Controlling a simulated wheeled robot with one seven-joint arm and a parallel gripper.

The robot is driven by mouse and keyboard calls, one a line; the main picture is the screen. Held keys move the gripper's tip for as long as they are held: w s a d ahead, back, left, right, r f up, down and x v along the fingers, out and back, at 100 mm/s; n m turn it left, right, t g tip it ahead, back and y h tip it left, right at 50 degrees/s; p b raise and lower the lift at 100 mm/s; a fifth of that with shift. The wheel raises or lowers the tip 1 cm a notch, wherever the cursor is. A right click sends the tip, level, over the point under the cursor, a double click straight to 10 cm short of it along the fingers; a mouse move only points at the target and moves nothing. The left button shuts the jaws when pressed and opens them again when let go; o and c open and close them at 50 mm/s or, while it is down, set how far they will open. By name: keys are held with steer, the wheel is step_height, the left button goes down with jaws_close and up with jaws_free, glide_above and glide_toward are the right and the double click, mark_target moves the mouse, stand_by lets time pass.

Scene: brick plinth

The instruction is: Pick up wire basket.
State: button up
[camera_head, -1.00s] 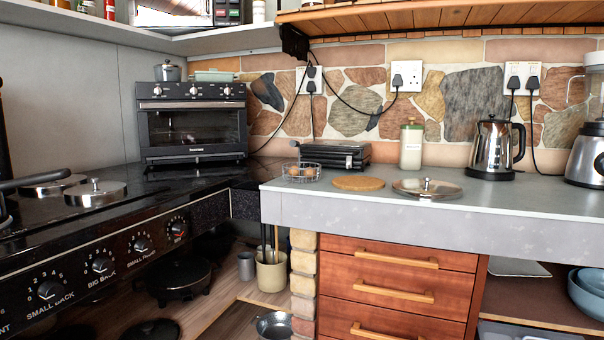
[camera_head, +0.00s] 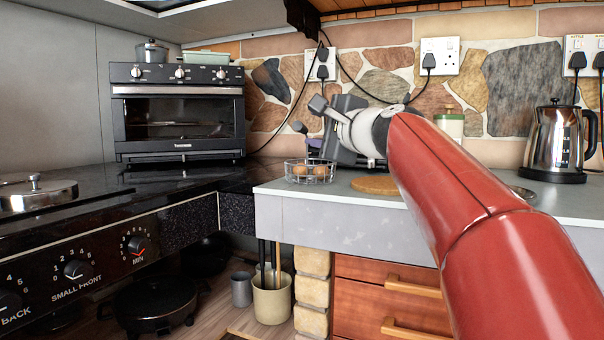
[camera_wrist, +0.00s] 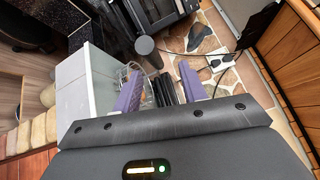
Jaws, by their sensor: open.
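The wire basket (camera_head: 309,179) is a small round wire container with brown egg-like items inside. It stands on the grey counter near its left front corner. In the wrist view part of its wire (camera_wrist: 124,73) shows by the left finger; the rest is hidden. My gripper (camera_wrist: 160,88) is open, with purple finger pads on both sides of an empty gap. In the head view my gripper (camera_head: 313,145) is close above and behind the basket, partly covered by my wrist. I cannot tell whether a finger touches the basket.
A cork mat (camera_head: 374,185) lies just right of the basket. The dark grill press behind is mostly hidden by my arm. A toaster oven (camera_head: 178,112) stands at the left, and a kettle (camera_head: 556,142) at the right. Cables hang on the stone wall.

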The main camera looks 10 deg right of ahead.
mark_target(307, 129)
steer(key=x, duration=0.4)
steer(key=f+p+x, duration=0.1)
steer(key=x, duration=0.2)
steer(key=shift+w+d, duration=0.25)
steer(key=shift+d, duration=0.1)
steer(key=shift+r, duration=0.15)
jaws_close()
